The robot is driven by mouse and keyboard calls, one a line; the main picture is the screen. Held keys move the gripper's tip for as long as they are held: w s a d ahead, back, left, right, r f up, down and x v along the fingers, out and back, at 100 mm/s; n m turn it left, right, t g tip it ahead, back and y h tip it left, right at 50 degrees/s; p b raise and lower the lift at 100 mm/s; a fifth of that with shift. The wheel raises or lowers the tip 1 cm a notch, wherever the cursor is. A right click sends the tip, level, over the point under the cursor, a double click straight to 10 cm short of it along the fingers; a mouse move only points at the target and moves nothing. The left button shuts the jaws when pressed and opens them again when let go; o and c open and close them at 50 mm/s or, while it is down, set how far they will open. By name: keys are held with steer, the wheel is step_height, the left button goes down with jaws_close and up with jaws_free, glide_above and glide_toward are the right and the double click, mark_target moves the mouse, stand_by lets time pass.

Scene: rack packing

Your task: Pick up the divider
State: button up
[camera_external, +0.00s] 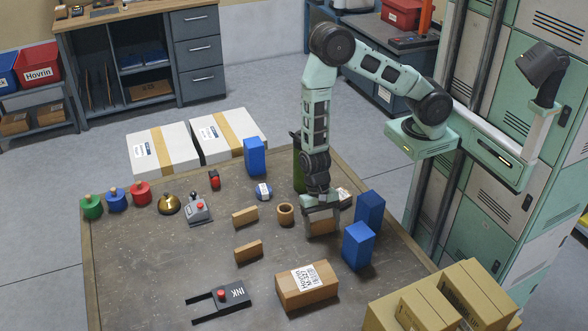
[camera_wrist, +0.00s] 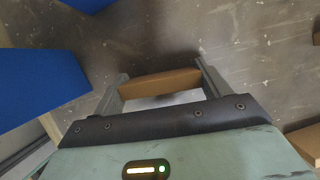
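In the external view my gripper (camera_external: 321,217) is low over the right middle of the table, pointing down. A flat brown piece, which I take as the divider (camera_external: 322,227), is between its fingers. In the wrist view the same divider (camera_wrist: 160,83) spans the gap between my gripper's fingertips (camera_wrist: 161,84), with no clear space at either end. My gripper looks shut on it. I cannot tell whether the divider touches the table. Two similar brown pieces stand on the table left of my gripper, an upper one (camera_external: 245,215) and a lower one (camera_external: 249,251).
Two blue boxes (camera_external: 369,210) (camera_external: 358,246) stand close right of my gripper. A brown ring (camera_external: 286,214) is close on its left, and a dark green cylinder (camera_external: 298,168) stands behind. A labelled brown box (camera_external: 306,285) lies in front. The table's left front (camera_external: 140,270) is clear.

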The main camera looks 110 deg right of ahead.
step_height(320, 180, up, 10)
steer(key=shift+p, duration=1.15)
steer(key=w+a+r+p, duration=0.2)
steer(key=w+a+r, duration=0.1)
steer(key=w+a, duration=0.6)
step_height(320, 180, up, 3)
steer(key=n, duration=0.1)
glide_above(309, 282)
steer(key=d, duration=0.2)
steer(key=f, duration=0.3)
steer(key=f+p, duration=0.1)
steer(key=f, duration=0.2)
steer(key=f+p, duration=0.1)
steer(key=f, duration=0.2)
steer(key=shift+a+f, duration=0.15)
steer(key=shift+a, duration=0.1)
steer(key=shift+f, duration=0.15)
steer(key=o, duration=1)
steer(key=shift+c, duration=0.2)
